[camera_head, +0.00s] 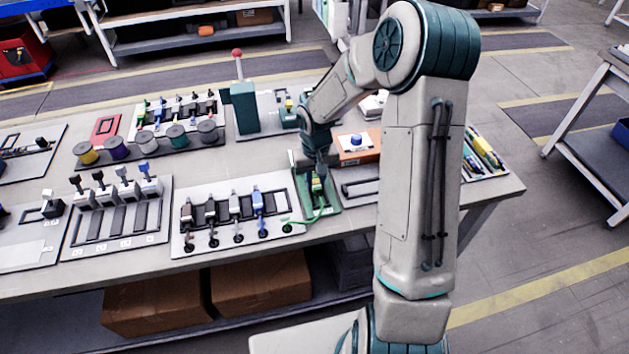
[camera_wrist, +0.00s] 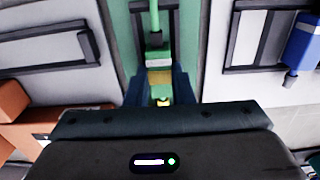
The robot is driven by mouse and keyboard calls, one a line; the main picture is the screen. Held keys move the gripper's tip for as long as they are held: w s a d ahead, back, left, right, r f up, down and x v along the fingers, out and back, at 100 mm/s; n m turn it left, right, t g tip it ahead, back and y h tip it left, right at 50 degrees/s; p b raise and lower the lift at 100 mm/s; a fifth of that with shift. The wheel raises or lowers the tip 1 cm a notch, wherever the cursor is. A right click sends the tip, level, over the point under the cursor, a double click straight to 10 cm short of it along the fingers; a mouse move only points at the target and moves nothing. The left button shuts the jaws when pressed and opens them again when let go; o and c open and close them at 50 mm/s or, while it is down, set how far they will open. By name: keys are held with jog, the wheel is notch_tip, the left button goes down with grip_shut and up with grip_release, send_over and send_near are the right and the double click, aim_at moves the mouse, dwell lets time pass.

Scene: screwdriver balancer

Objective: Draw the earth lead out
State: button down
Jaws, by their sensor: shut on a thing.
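The earth lead is a green cable with a green plug (camera_head: 317,186) at its end, standing over a green plate (camera_head: 328,204) on the workbench. The cable curves down to a black round base near the front edge. My gripper (camera_head: 319,174) is over the plug, pointing down. In the wrist view the green plug (camera_wrist: 158,58) and a yellowish part below it lie between my two dark blue fingers (camera_wrist: 160,92), which are shut on it. Whether the plug still sits in a socket is hidden by my gripper.
Left of the green plate is a white board with several leads (camera_head: 235,203), one of them blue. An orange-brown box (camera_head: 357,145) with a blue button stands behind. A dark framed holder (camera_head: 360,182) is to the right.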

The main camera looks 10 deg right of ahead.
jog(key=shift+s, duration=0.15)
jog(key=shift+s, duration=1.05)
jog(key=c, duration=1.2)
grip_release()
jog(key=shift+c, duration=0.2)
jog(key=shift+r, duration=0.15)
jog(key=shift+r+p, duration=2.45)
jog(key=shift+r, duration=0.95)
